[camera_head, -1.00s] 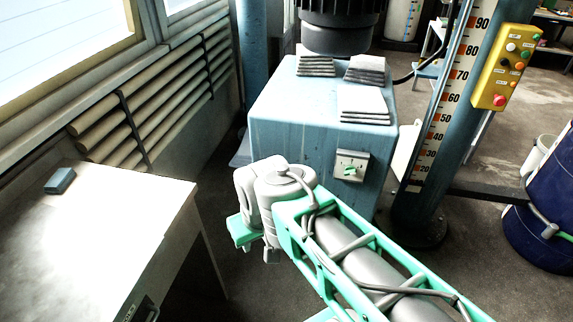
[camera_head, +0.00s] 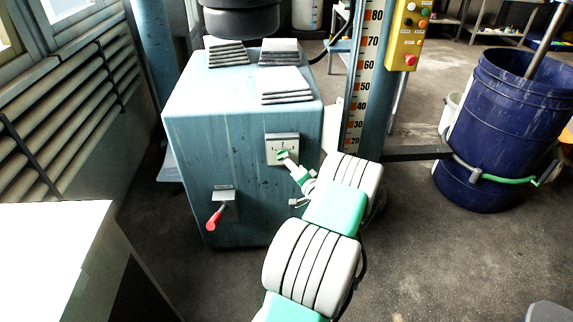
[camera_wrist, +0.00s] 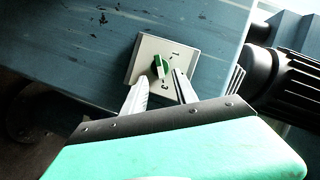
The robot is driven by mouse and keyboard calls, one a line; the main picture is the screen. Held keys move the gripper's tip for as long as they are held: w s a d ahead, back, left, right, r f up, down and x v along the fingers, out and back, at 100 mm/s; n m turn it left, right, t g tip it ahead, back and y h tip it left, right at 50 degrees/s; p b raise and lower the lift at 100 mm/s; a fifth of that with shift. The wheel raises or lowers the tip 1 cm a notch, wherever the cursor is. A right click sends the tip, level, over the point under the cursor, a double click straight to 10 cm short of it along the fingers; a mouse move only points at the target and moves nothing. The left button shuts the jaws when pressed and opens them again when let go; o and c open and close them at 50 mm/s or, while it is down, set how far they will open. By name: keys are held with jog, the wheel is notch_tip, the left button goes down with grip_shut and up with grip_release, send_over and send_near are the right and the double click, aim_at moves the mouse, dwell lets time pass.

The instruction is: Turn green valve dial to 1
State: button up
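The green valve dial (camera_wrist: 159,66) sits on a pale square plate (camera_wrist: 178,46) on the side of a blue block. A "1" shows at the plate's upper right and a "3" below the dial in the wrist view. The green dial handle has a white part and is tilted. My gripper (camera_wrist: 162,77) is open, its two pale fingers on either side of the dial's lower end; contact cannot be told. In the head view the plate (camera_head: 274,143) is partly behind my gripper (camera_head: 290,162).
The blue block (camera_head: 184,140) carries stacks of grey pads (camera_head: 284,85) on top. A red-handled lever (camera_head: 215,218) is lower left of the dial. A yellow button box (camera_head: 408,35) hangs on the column.

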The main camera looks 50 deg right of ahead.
aim_at(285, 157)
jog(key=x, duration=0.7)
jog(key=shift+w+d+f, duration=0.1)
jog(key=shift+d, duration=0.3)
grip_shut()
